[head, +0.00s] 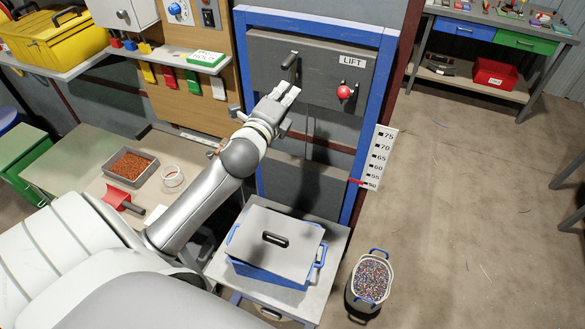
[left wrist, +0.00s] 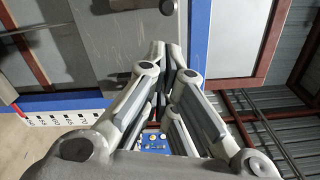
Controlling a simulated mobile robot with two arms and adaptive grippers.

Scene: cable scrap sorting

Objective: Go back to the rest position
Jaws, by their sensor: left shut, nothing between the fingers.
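My left gripper (head: 287,94) is raised in front of the dark grey lift panel (head: 322,52), below and close to its grey lever handle (head: 290,62). Its fingers are together and hold nothing. They also show shut in the left wrist view (left wrist: 167,58), with the grey panel (left wrist: 110,35) behind them. I cannot tell whether the fingertips touch the panel. The left arm reaches in from the lower left over the bench. My right gripper is not in view.
A red knob (head: 344,92) is right of the gripper. A blue lidded crate (head: 272,272) stands on a grey stand below the arm. A bin of granules (head: 371,280) stands on the floor. A tray of copper-coloured bits (head: 151,177) lies on the bench (head: 62,143). The floor at right is largely clear.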

